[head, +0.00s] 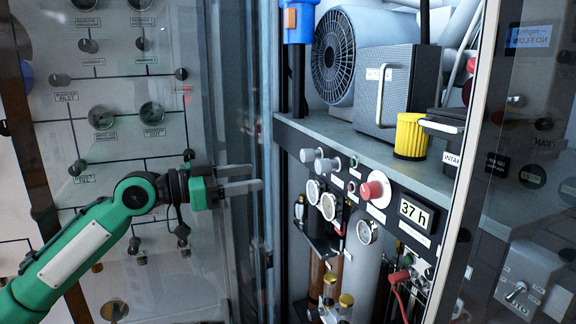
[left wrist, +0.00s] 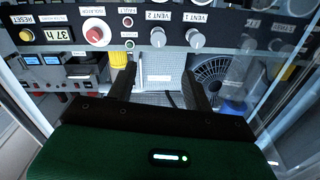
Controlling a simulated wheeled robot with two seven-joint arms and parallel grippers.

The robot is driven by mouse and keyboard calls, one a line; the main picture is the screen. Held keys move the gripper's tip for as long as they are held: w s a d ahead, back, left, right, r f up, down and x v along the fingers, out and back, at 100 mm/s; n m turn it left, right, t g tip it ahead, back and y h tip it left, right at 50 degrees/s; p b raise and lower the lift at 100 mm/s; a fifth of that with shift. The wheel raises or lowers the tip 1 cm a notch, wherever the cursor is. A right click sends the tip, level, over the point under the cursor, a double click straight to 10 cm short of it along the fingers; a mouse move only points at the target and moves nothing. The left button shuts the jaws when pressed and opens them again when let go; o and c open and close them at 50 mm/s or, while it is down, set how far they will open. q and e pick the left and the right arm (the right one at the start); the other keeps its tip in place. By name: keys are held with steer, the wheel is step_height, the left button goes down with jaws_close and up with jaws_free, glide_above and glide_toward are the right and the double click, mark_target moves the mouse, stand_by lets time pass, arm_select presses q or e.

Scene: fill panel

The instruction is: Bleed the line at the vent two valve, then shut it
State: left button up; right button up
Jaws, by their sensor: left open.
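The vent two valve is a round grey knob (head: 326,165) on the dark cabinet panel, beside a similar vent one knob (head: 307,155). In the left wrist view the vent two knob (left wrist: 158,38) sits by its "VENT 2" label, with the vent one knob (left wrist: 195,38) to its right. My left gripper (head: 256,177) is open and empty, left of the knobs and apart from them in the head view. In the left wrist view its fingers (left wrist: 160,62) point towards the panel, below the vent two knob. I cannot tell how far the knob is turned. My right gripper is not in view.
Glass and frame edges (head: 466,150) flank the opening.

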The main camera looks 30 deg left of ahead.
arm_select(q)
steer(key=p, duration=0.5)
glide_toward(323, 166)
steer(key=shift+w, duration=1.7)
steer(key=shift+d+f, duration=0.2)
steer(key=shift+f, duration=0.25)
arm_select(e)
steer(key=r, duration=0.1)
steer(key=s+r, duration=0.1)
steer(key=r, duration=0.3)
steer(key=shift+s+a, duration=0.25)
arm_select(q)
jaws_close()
jaws_free()
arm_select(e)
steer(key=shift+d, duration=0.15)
